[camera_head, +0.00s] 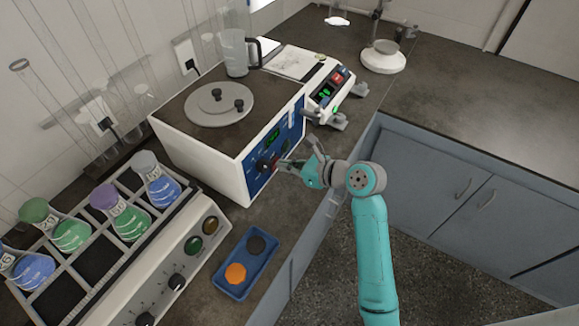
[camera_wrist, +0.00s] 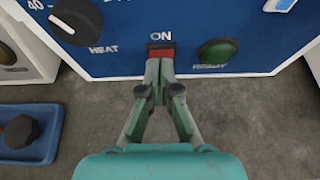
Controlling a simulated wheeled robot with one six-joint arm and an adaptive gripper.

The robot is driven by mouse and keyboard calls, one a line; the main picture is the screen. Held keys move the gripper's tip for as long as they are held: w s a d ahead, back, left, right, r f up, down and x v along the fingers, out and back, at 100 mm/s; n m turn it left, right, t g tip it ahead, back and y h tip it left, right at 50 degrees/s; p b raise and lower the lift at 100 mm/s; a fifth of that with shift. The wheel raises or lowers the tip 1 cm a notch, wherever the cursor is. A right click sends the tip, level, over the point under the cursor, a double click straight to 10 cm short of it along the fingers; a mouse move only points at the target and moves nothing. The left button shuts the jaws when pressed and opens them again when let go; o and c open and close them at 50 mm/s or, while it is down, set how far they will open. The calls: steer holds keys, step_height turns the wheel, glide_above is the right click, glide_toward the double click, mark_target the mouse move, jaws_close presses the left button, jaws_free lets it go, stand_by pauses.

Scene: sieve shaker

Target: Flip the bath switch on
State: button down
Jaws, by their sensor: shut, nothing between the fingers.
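The bath (camera_head: 180,150) is a white box with a blue front panel and a round lid on its dark top, standing on the bench left of my gripper. In the wrist view, the red switch (camera_wrist: 161,53) sits on the blue panel under the label "ON", between the dark HEAT knob (camera_wrist: 76,20) and the green READY lamp (camera_wrist: 217,51). My gripper (camera_wrist: 160,64) is shut and empty, with its fingertips at the lower edge of the switch. Whether they touch it I cannot tell. The fingertips partly cover the switch. In the head view my gripper (camera_head: 281,163) is at the panel.
A blue tray (camera_head: 222,280) with an orange and a dark disc lies in front of the bath. A shaker with several flasks (camera_head: 70,232) stands at the left. A white device with a display (camera_head: 327,95) stands behind my gripper.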

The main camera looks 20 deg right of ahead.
steer(key=shift+w+a+r, duration=0.3)
steer(key=shift+w, duration=0.05)
steer(key=shift+r, duration=0.1)
steer(key=shift+r, duration=0.7)
steer(key=shift+d, duration=0.1)
